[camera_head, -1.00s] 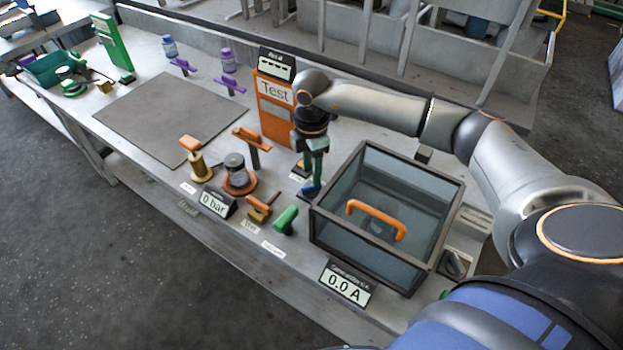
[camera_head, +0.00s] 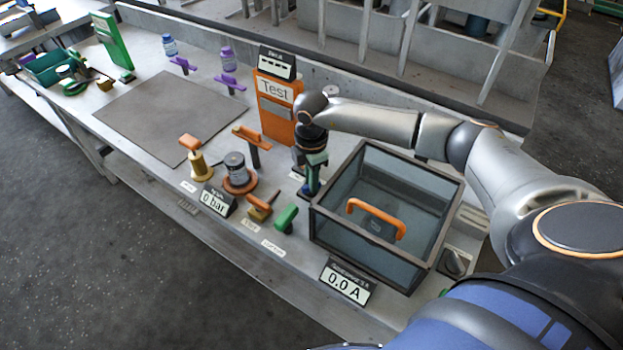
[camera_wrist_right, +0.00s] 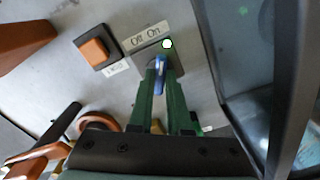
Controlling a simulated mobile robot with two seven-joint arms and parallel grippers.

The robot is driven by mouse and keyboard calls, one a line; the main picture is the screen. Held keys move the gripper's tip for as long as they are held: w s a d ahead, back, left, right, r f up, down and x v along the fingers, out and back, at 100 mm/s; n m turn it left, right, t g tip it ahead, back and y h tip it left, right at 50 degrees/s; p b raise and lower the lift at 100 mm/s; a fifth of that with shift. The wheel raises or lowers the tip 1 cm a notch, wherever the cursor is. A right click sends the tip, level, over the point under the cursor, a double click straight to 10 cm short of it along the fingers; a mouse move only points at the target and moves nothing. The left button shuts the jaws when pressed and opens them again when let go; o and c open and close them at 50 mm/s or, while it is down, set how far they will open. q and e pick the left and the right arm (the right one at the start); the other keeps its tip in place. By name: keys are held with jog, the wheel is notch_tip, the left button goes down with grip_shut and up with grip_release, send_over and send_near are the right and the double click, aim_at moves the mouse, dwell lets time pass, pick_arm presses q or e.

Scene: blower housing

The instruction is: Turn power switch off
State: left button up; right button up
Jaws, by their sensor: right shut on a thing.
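The power switch has a blue lever (camera_wrist_right: 160,74) on a grey plate, below a label (camera_wrist_right: 145,35) reading "Off On", in the right wrist view. The lever sits between the green fingers of my right gripper (camera_wrist_right: 161,80), which is shut on it. A small bright spot (camera_wrist_right: 167,44) lies just beyond the lever, under "On". In the head view my right gripper (camera_head: 312,190) points down at the bench, left of the glass-walled box, and largely hides the switch. Which label the lever points to is hard to tell. My left gripper is not in view.
The open-topped glass box (camera_head: 333,225) with an orange handle (camera_head: 376,212) stands close right of my gripper. The orange "Test" panel (camera_head: 276,115) stands behind. An orange button (camera_wrist_right: 95,52) is left of the switch. A green handle (camera_head: 286,218) and other fittings stand at left.

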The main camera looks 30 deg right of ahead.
grip_shut()
jog(key=shift+n, duration=0.3)
jog(key=n+b, duration=0.1)
jog(key=n, duration=0.4)
jog(key=n+b, duration=0.1)
jog(key=n, duration=0.5)
dwell(0.4)
jog(key=shift+n, duration=0.3)
jog(key=o, duration=0.6)
grip_release()
jog(key=shift+r, duration=0.1)
